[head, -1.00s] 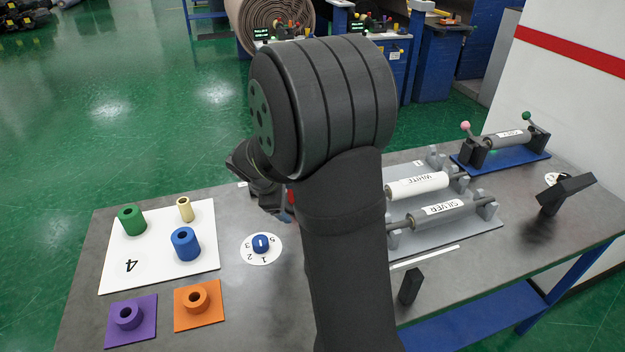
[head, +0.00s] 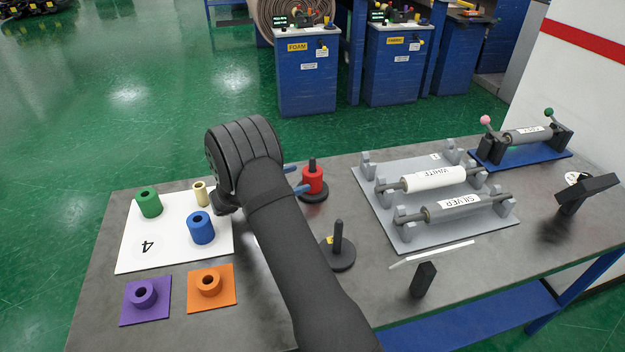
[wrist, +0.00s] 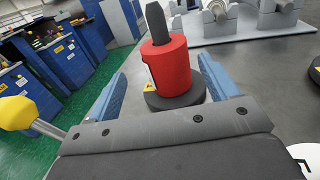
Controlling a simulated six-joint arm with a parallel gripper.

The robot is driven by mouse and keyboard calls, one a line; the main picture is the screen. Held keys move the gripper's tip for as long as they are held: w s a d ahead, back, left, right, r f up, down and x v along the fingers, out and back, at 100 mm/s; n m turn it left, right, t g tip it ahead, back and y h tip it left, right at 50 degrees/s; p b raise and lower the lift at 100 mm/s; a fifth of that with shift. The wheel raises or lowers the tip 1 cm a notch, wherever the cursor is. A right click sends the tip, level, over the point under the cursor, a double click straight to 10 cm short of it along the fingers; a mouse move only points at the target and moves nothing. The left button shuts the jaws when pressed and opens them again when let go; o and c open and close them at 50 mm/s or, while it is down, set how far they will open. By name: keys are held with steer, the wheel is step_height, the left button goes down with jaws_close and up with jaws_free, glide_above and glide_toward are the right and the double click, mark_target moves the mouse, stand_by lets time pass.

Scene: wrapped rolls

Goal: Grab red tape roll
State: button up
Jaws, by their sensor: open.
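The red tape roll (head: 312,181) sits on a black peg with a round dark base (head: 314,196) on the table, right of my arm in the head view. In the wrist view the red roll (wrist: 170,66) stands between two blue fingers, with the dark peg (wrist: 156,22) rising out of its top. My gripper (head: 298,179) is open, one finger on each side of the roll. A gap shows between the roll and each finger in the wrist view. The far side of the roll is hidden.
A second black peg stand (head: 338,250) stands empty nearer the front. A grey rack (head: 408,238) with white and silver rollers is to the right. Purple and orange rolls sit front left.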

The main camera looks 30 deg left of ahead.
mark_target(317, 172)
steer(key=x, duration=0.7)
steer(key=shift+s+d+r, duration=0.1)
steer(key=shift+d+r, duration=0.1)
steer(key=shift+d, duration=0.2)
steer(key=c, duration=1.2)
steer(key=shift+r, duration=0.1)
